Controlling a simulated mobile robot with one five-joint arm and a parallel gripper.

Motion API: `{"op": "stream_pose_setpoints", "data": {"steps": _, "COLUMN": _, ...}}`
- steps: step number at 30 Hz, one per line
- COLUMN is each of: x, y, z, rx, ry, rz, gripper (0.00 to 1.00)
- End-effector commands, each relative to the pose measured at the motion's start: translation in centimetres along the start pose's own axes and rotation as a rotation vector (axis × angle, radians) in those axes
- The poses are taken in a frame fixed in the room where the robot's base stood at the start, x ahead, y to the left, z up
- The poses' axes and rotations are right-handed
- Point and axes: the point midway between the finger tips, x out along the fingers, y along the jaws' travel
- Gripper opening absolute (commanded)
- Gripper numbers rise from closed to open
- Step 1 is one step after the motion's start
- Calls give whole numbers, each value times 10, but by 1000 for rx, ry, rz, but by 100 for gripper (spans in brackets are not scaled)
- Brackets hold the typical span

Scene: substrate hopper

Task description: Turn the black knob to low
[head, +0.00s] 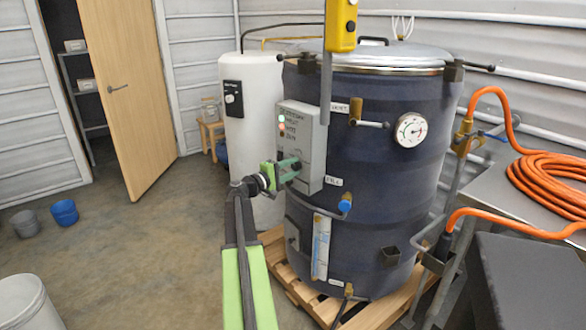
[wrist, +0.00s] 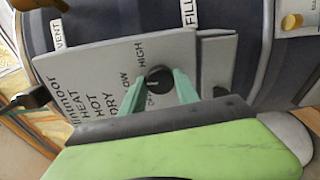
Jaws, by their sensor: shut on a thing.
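The black knob (wrist: 159,79) sits on a grey control panel (wrist: 105,85) fixed to a dark blue drum. In the wrist view the words HIGH, LOW and OFF are printed around the knob. My gripper (wrist: 160,83) has a teal finger on each side of the knob and is shut on it. Which word the knob's mark points to is too small to tell. In the head view my gripper (head: 290,170) is against the front of the control box (head: 308,130) and hides the knob.
The dark drum (head: 390,200) stands on a wooden pallet (head: 283,268). A blue-handled valve (head: 345,206) is just right of my gripper. A white tank (head: 258,130) stands behind left. The floor at the left is mostly clear.

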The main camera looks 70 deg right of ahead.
Motion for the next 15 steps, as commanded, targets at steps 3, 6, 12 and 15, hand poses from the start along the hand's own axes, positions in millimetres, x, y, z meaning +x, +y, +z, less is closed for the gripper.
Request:
{"op": "stream_pose_setpoints", "data": {"steps": 3, "x": -1, "y": -2, "z": 1, "rx": -46, "ry": -2, "rz": -5, "gripper": 0}}
{"op": "stream_pose_setpoints", "data": {"steps": 6, "x": -1, "y": -2, "z": 1, "rx": -75, "ry": -2, "rz": -6, "gripper": 0}}
{"op": "stream_pose_setpoints", "data": {"steps": 12, "x": -1, "y": -2, "z": 1, "rx": -105, "ry": -2, "rz": -6, "gripper": 0}}
{"op": "stream_pose_setpoints", "data": {"steps": 15, "x": -1, "y": -2, "z": 1, "rx": -109, "ry": -2, "rz": -7, "gripper": 0}}
